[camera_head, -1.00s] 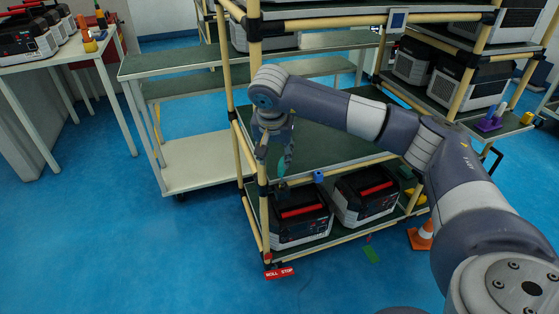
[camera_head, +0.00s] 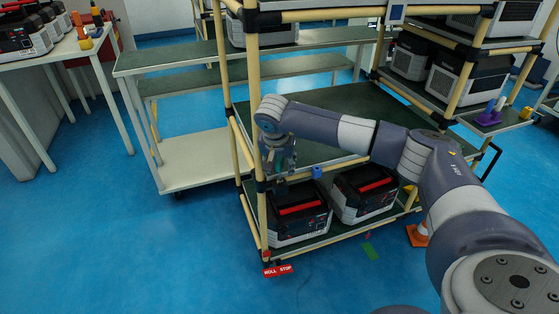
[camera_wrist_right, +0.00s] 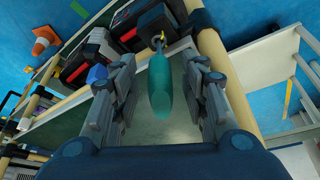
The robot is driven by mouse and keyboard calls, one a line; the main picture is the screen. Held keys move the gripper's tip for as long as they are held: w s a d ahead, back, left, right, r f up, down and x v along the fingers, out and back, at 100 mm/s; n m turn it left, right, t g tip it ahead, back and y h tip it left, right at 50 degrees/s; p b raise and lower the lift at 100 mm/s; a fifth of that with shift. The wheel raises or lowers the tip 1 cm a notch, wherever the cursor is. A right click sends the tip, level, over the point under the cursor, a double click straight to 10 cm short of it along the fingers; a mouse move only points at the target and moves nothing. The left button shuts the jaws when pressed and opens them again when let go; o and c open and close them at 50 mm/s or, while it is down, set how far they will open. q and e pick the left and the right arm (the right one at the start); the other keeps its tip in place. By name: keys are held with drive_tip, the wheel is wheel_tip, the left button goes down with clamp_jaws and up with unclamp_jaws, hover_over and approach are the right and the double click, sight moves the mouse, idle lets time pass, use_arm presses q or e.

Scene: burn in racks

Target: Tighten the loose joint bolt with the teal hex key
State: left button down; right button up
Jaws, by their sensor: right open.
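The teal hex key (camera_wrist_right: 160,80) shows in the right wrist view, its rounded teal handle between my right gripper's fingers and its metal end toward the top of the picture. My right gripper (camera_wrist_right: 160,100) is open, with a visible gap on each side of the handle. In the head view my right gripper (camera_head: 279,172) points down beside the rack's front left post, above the lower shelf, and a bit of teal (camera_head: 291,158) shows by its fingers. The loose joint bolt cannot be made out. My left gripper is out of view.
Two black and white units with red handles (camera_head: 299,210) (camera_head: 365,190) stand on the lower shelf. A blue block (camera_head: 317,172) sits on the shelf edge close to the gripper.

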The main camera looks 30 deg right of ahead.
clamp_jaws()
idle(0.4)
